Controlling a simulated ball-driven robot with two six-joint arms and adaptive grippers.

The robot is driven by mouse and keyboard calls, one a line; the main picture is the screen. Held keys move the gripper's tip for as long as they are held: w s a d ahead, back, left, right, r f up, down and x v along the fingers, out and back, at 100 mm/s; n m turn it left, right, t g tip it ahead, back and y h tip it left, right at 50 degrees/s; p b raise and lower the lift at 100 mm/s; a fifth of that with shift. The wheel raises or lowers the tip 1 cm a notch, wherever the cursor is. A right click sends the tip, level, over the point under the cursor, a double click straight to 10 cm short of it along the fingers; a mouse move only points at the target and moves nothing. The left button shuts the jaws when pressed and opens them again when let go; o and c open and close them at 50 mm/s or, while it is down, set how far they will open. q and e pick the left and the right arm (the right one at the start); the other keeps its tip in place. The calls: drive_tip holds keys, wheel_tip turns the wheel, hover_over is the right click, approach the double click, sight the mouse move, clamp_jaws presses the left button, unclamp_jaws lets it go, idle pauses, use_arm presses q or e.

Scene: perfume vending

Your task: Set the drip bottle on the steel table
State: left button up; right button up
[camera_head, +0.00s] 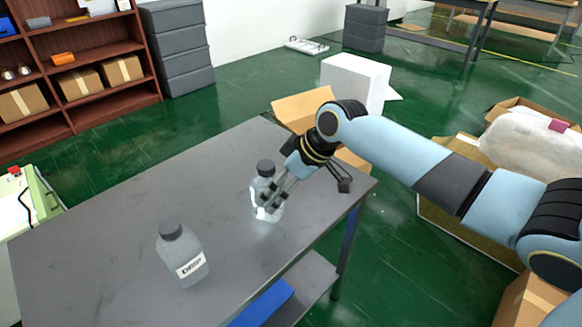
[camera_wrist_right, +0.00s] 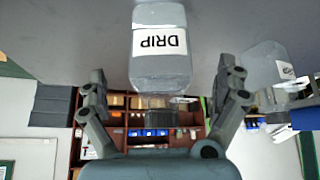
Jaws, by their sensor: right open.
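A clear drip bottle with a dark cap (camera_head: 265,168) stands upright on the grey table (camera_head: 120,210). In the right wrist view, which is upside down, its DRIP label (camera_wrist_right: 160,43) faces me. My right gripper (camera_head: 305,195) is open at this bottle, and one finger covers part of it in the head view. In the right wrist view the bottle lies between the spread fingers (camera_wrist_right: 163,80), with a gap on each side. A second bottle (camera_head: 183,252), also labelled DRIP, stands nearer the front left; it also shows in the right wrist view (camera_wrist_right: 262,65). My left gripper is out of view.
A blue item (camera_head: 262,303) lies on the table's lower shelf. Open cardboard boxes (camera_head: 303,108) and a white box (camera_head: 355,80) are on the floor beyond the table. A brown shelf (camera_head: 95,50) stands at the back left. The tabletop between the bottles is clear.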

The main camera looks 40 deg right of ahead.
drive_tip(key=v, duration=0.7)
drive_tip(key=shift+p, duration=0.4)
